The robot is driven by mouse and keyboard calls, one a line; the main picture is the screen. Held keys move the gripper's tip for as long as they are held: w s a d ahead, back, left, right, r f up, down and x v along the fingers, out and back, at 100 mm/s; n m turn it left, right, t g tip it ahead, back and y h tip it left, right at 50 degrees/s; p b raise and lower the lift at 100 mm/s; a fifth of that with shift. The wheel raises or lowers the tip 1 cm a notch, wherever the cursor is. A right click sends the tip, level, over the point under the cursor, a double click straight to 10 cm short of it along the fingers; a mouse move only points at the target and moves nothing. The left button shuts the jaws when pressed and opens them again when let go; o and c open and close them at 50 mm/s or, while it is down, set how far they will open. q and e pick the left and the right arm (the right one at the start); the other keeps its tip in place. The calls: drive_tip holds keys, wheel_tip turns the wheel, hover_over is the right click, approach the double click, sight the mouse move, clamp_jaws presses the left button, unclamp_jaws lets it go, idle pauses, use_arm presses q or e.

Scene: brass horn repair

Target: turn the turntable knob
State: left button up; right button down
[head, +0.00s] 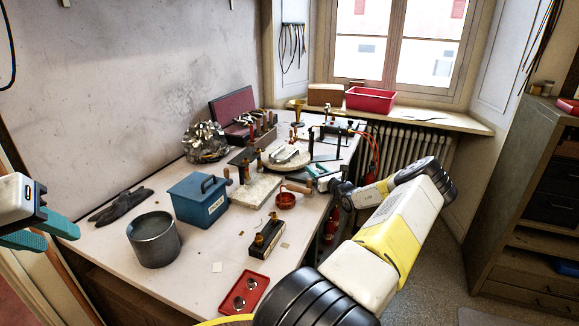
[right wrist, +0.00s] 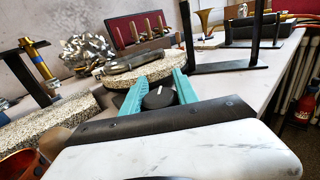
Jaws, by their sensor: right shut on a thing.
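The turntable (head: 272,164) is a round, speckled disc near the back right of the bench, with a grey metal part lying on it. It also shows in the right wrist view (right wrist: 172,68). Its black knob (right wrist: 159,97), with a white mark on top, sits at the near side. My right gripper (right wrist: 157,90) is shut on the knob, one teal finger on each side. In the head view my right gripper (head: 318,171) is low beside the disc. My left gripper (head: 42,233) is at the left edge, open and empty, far from the turntable.
A blue box (head: 198,201), a grey pot (head: 154,240), a red tray (head: 244,293) and a black block with brass parts (head: 267,238) stand on the bench (head: 205,255). A black stand (right wrist: 235,66) rises close right of my right gripper. A radiator (head: 400,150) lies beyond.

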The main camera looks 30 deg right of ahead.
drive_tip(key=shift+n+y, duration=0.3)
drive_tip(key=shift+y, duration=0.2)
drive_tip(key=n+y, duration=0.1)
drive_tip(key=y, duration=0.1)
drive_tip(key=a+n+g+y, duration=0.1)
drive_tip(key=n+y, duration=0.1)
drive_tip(key=y, duration=0.1)
drive_tip(key=shift+n, duration=0.3)
drive_tip(key=shift+s+a+n+g+y, duration=0.2)
drive_tip(key=shift+n+g+y, duration=0.35)
drive_tip(key=shift+y, duration=0.4)
drive_tip(key=shift+s+a+n+g+y, duration=0.15)
drive_tip(key=shift+n+g+y, duration=0.4)
drive_tip(key=shift+y, duration=0.4)
drive_tip(key=shift+n+y, duration=0.3)
drive_tip(key=c, duration=0.9)
unclamp_jaws()
drive_tip(key=v, duration=0.7)
drive_tip(key=shift+s+d+r, duration=0.1)
drive_tip(key=shift+s+d, duration=0.1)
drive_tip(key=shift+s, duration=0.15)
